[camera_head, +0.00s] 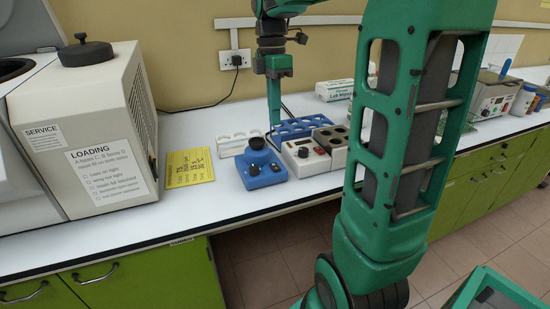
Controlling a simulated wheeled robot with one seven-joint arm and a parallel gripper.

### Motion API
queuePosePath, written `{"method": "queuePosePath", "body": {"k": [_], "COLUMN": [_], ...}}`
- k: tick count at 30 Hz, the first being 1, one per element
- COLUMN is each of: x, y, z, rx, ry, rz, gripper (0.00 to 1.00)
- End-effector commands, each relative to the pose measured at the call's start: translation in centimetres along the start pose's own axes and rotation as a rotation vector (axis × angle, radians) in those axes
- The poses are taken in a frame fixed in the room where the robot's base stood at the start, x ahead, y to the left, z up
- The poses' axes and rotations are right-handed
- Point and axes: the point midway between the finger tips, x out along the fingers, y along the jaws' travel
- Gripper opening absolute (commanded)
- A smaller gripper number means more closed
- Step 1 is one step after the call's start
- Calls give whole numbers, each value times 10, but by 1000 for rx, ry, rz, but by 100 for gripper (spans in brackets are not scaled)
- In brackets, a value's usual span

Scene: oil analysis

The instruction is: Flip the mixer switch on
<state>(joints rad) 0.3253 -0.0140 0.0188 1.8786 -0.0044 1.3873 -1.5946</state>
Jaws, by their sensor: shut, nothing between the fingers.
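The mixer (263,174) is a small blue unit with a black cup-shaped top. It stands near the front edge of the white bench in the head view. Small dark controls show on its front, but they are too small to tell which is the switch or how it is set. My gripper (274,124) points down, shut and empty, its tips just above and behind the mixer's right side in the picture. I cannot tell whether the tips touch anything.
A grey-and-white heater block (304,158) stands close on the mixer's right, with a blue rack (300,127) behind. A white rack (238,143) is behind left. A yellow sheet (189,167) and a large white machine (85,130) are further left. The bench front between machine and mixer is clear.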

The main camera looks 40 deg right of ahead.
Motion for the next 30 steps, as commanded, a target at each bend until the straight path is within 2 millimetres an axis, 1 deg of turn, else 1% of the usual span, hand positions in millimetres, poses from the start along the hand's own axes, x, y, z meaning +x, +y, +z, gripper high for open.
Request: {"method": "queuePosePath", "body": {"k": [5,18,24,30], "x": [25,105,127,134], "y": [-1,-1,0,0], "z": [0,0,0,0], "rx": [1,1,1,1], "ry": [0,0,-1,-1], "rz": [-4,-4,-2,-1], "gripper": [0,0,0,0]}}
